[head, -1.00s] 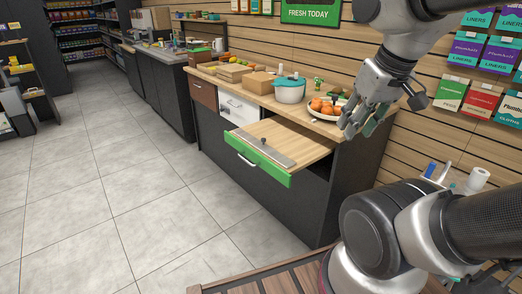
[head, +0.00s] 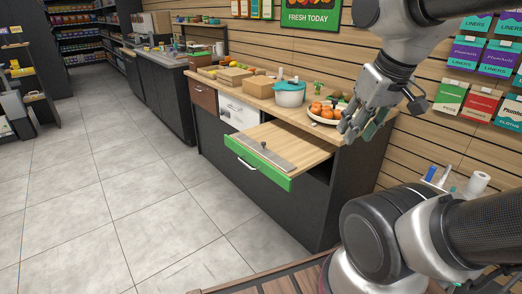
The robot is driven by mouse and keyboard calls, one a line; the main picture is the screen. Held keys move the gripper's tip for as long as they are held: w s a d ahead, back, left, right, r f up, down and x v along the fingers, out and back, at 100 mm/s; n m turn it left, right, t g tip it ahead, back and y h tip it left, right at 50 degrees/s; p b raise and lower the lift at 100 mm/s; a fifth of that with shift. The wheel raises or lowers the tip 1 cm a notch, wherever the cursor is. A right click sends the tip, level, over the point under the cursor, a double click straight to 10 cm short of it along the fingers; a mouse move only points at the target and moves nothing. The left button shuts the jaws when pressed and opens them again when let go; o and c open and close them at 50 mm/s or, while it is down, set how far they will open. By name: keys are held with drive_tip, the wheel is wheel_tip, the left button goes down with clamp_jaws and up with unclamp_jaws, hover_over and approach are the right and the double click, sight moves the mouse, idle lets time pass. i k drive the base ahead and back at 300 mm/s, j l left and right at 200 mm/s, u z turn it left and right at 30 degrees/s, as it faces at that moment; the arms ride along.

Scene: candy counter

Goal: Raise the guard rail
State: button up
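A grey metal strip with a small dark knob, seemingly the guard rail (head: 270,157), lies flat along the front of a pulled-out wooden board (head: 298,143). The board has a green front edge (head: 255,170) with a pale handle and sticks out from the dark counter. My gripper (head: 358,132) hangs to the right of the board, in front of the counter's right end and near the fruit plate. It is apart from the strip. Its fingers point down, and the view is too small to tell how far apart they are.
On the counter top stand a teal-lidded pot (head: 290,94), a plate of orange fruit (head: 322,112) and a cardboard box (head: 262,86). A white drawer (head: 238,112) is left of the board. The tiled floor (head: 150,210) in front is clear.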

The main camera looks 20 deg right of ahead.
sight(279, 162)
drive_tip(key=i+j+z, duration=0.15)
drive_tip(key=z, duration=0.2)
drive_tip(key=i+j+z, duration=0.1)
drive_tip(key=j+z, duration=0.45)
drive_tip(key=z, duration=0.15)
drive_tip(key=i, duration=0.05)
